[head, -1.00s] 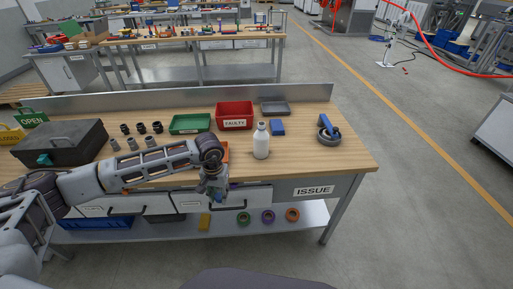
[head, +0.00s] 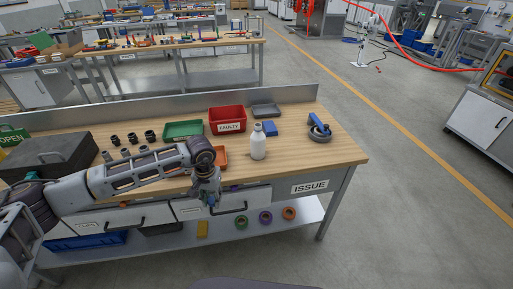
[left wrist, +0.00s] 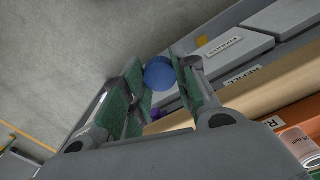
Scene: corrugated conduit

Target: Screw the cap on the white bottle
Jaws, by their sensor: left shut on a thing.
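The white bottle (head: 258,146) stands upright on the wooden workbench, near its front edge, with its narrow neck up. My left gripper (head: 209,198) hangs in front of the bench edge, left of the bottle and lower than it, apart from it. It is shut on a round blue cap, which shows between the green-padded fingers in the left wrist view (left wrist: 159,73). In the head view the cap is small and partly hidden by the fingers. My right gripper is not in view.
An orange tray (head: 221,156) is behind my left wrist.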

